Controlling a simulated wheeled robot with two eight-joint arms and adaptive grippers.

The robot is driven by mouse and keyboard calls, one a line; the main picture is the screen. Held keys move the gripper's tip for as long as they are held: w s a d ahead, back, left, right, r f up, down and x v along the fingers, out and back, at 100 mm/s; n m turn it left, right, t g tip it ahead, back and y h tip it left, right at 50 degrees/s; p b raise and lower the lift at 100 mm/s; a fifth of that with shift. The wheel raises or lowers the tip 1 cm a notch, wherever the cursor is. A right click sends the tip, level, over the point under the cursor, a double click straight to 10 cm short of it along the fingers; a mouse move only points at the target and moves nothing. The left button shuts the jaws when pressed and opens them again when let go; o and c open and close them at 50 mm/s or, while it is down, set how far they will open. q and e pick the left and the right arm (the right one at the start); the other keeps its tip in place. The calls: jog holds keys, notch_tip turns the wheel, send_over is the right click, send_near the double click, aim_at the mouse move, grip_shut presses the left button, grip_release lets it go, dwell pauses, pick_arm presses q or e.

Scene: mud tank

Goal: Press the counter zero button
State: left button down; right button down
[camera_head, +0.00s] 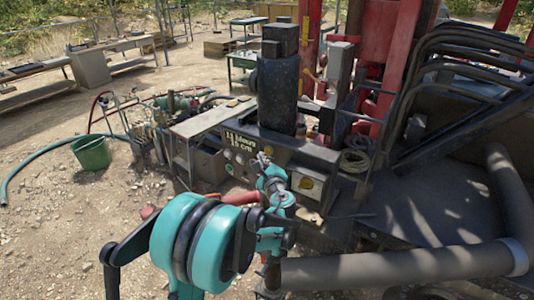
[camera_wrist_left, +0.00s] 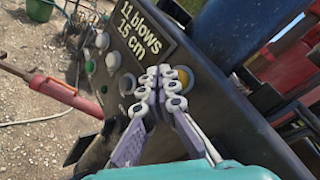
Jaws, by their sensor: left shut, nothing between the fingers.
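The dark control panel (camera_head: 212,160) carries a display (camera_head: 241,142) reading "11 blows 15 cm"; the display also shows in the left wrist view (camera_wrist_left: 137,30). Below it in the wrist view are several round buttons, among them a white one (camera_wrist_left: 102,40), a pale one (camera_wrist_left: 113,60) and a green one (camera_wrist_left: 90,67). A yellow round part (camera_wrist_left: 183,78) sits just right of my fingertips, partly covered. I cannot tell which one is the counter zero button. My left gripper (camera_head: 264,160) is shut and empty, its tips (camera_wrist_left: 165,73) before the panel; contact cannot be judged. My right gripper is not in view.
A dark upright cylinder (camera_head: 278,95) and red mast (camera_head: 380,50) rise behind the panel. A green bucket (camera_head: 91,153) stands on open gravel at left. Black tubes (camera_head: 455,65) crowd the right.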

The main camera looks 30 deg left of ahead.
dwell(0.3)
pick_arm(q)
jog(key=shift+w, duration=0.45)
jog(key=shift+w+d+b, duration=0.1)
jog(key=shift+w+b, duration=0.25)
jog(key=shift+w, duration=0.2)
dwell(0.9)
jog(key=shift+s, duration=1)
jog(key=shift+s+a+b, duration=0.15)
jog(key=shift+s+b, duration=0.05)
jog(key=shift+s, duration=1.05)
jog(key=shift+s+a+b, duration=0.15)
jog(key=shift+s+b, duration=0.05)
jog(key=shift+s, duration=1.05)
